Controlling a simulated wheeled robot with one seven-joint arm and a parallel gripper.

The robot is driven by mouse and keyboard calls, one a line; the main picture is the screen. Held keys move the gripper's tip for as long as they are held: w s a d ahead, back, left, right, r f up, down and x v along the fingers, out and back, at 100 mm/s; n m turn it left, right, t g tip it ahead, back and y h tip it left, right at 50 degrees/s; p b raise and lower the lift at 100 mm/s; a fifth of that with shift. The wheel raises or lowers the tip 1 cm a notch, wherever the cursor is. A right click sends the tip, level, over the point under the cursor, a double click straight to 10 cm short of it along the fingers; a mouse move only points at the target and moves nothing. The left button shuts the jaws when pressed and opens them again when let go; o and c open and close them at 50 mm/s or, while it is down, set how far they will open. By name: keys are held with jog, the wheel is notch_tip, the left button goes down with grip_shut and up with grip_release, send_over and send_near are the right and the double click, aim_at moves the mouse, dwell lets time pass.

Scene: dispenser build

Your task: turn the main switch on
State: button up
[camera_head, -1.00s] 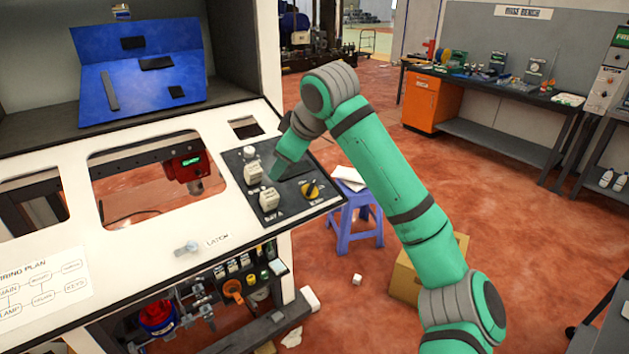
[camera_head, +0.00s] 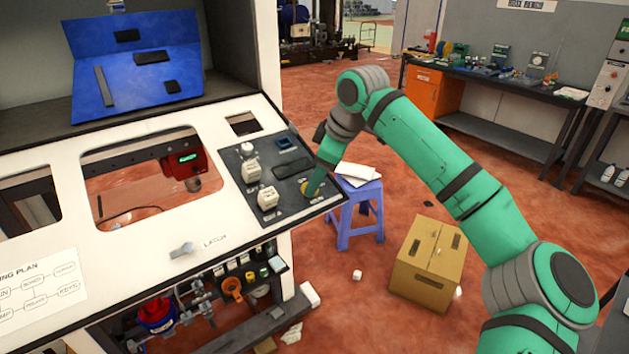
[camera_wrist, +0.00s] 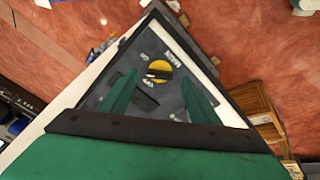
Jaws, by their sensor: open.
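The main switch is a yellow round knob with a dark handle, at the right corner of the dark control panel. In the wrist view the yellow knob (camera_wrist: 160,71) sits between and just beyond the two green fingertips of my gripper (camera_wrist: 160,95), with lettering beside it. The fingers are apart and nothing shows between them. In the head view the gripper (camera_head: 311,190) points down over the knob (camera_head: 306,187) and hides part of it. I cannot tell whether the fingers touch it.
White switch blocks (camera_head: 268,198) and a white round knob (camera_head: 247,148) stand on the panel left of the gripper. A latch handle (camera_head: 185,249) is on the white desk top. A blue stool (camera_head: 352,222) and a cardboard box (camera_head: 428,265) stand on the floor to the right.

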jog(key=shift+x, duration=1.4)
jog(key=c, duration=1.1)
jog(key=shift+o, duration=0.2)
jog(key=shift+f+m, duration=0.1)
jog(key=shift+m, duration=1.3)
jog(key=shift+s+m, duration=0.1)
jog(key=shift+m, duration=2.2)
